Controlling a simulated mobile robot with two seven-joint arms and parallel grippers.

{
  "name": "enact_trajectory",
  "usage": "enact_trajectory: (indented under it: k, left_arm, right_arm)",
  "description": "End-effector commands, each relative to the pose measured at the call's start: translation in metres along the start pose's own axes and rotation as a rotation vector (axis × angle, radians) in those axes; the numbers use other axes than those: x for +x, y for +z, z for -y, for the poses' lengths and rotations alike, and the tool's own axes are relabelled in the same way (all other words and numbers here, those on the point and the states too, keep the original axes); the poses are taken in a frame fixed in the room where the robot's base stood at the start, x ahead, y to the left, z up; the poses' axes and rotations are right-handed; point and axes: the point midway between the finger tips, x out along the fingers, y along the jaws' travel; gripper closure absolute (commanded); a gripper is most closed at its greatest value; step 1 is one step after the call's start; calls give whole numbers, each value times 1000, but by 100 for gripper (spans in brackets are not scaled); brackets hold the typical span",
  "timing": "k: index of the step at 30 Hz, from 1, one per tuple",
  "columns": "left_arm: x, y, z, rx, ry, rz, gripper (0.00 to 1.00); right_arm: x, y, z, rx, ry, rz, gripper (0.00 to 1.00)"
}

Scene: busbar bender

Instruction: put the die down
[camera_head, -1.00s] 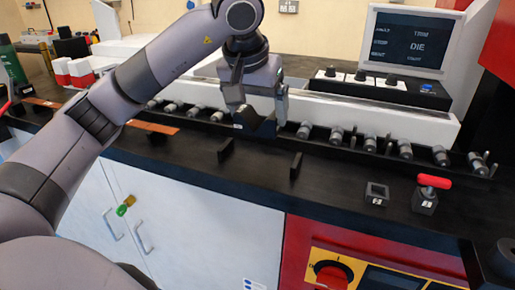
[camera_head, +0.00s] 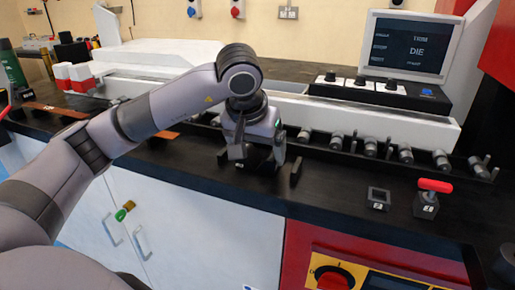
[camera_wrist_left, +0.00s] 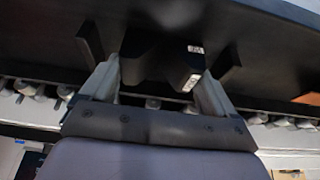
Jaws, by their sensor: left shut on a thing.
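The die (camera_head: 258,161) is a dark block, and my left gripper (camera_head: 259,154) is shut on it. It hangs low at the black bench top (camera_head: 350,205), between two short black upright plates, the left one (camera_head: 222,157) and the right one (camera_head: 296,172). In the left wrist view the die (camera_wrist_left: 150,62) sits between the two pale fingers and carries small white labels. The upright plates show on either side of it there. I cannot tell whether its underside touches the bench. My right gripper is not in view.
A row of grey rollers (camera_head: 370,147) runs behind the plates. A small black square block (camera_head: 378,198) and a red-handled black block (camera_head: 427,198) stand to the right. A screen (camera_head: 408,45) reading DIE stands at the back. The bench between is clear.

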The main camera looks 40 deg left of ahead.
Motion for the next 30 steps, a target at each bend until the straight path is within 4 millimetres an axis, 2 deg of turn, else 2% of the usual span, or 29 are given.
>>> enact_trajectory:
  k: [3,4,5,13,17,27,30]
  left_arm:
    - [1,0,0,-2,3,-7,88]
    - [3,1,0,0,0,0,8]
    - [2,1,0,0,0,0,0]
    - [1,0,0,0,0,1,0]
    - [-10,-1,0,0,2,-2,0]
    - [-86,-2,-1,1,3,-6,0]
    - [-103,-2,0,0,0,-4,0]
  right_arm:
    - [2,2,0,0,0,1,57]
    - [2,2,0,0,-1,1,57]
    - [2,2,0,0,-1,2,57]
    - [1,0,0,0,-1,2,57]
    - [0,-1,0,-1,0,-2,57]
    - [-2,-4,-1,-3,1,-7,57]
    - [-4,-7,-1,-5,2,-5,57]
